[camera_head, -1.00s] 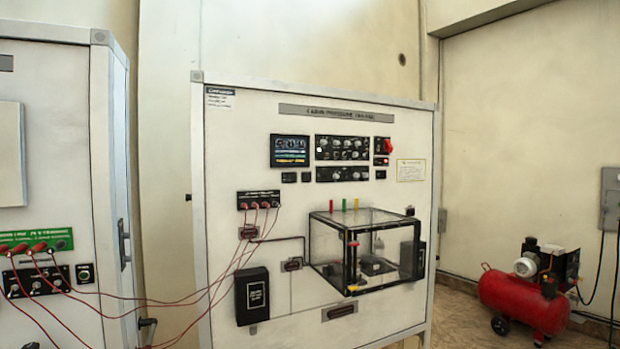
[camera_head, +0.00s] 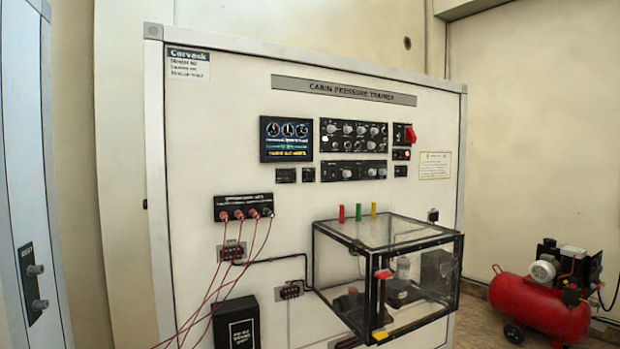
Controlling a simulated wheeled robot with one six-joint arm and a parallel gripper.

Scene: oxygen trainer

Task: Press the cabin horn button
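The cabin pressure trainer panel (camera_head: 230,120) stands upright ahead of me. Its upper part holds a dark display (camera_head: 286,139), a black control module with several knobs and small buttons (camera_head: 353,136), and a narrower module below it (camera_head: 353,171). A red switch (camera_head: 410,135) sits at the right of the modules, with a small module with a red spot (camera_head: 401,155) under it. The labels are too small to tell which control is the cabin horn button. My gripper is not in view.
A clear box with a black frame (camera_head: 385,235) juts out from the panel's lower right. Red cables (camera_head: 215,290) hang from a socket strip (camera_head: 243,207) at the left. A black box (camera_head: 237,322) is below. A red compressor (camera_head: 540,305) stands on the floor at right.

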